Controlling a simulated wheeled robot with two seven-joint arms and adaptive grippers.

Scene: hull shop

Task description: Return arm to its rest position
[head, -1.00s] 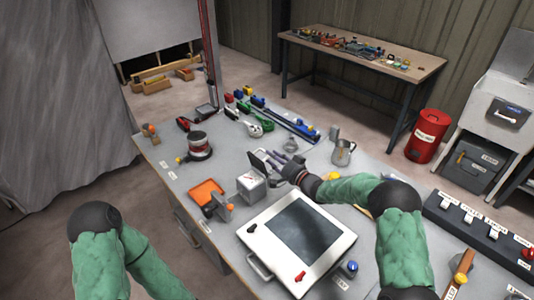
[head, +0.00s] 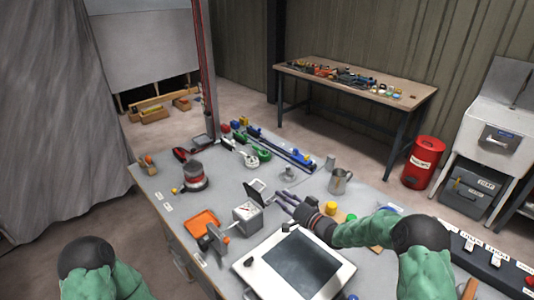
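My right arm, in a green sleeve, reaches in from the lower right over the workbench (head: 190,236). Its dark gripper (head: 284,202) points left, above the bench just right of a small white box (head: 247,217) with a raised dark lid. The fingers look spread, with nothing visible between them. My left arm shows only as a green sleeve and dark joint at the bottom left. Its gripper is out of view.
A white-framed panel (head: 337,277) lies below the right forearm. A metal jug (head: 340,181) and yellow knob (head: 331,208) stand near the wrist. A red bin (head: 424,162) stands beyond the bench.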

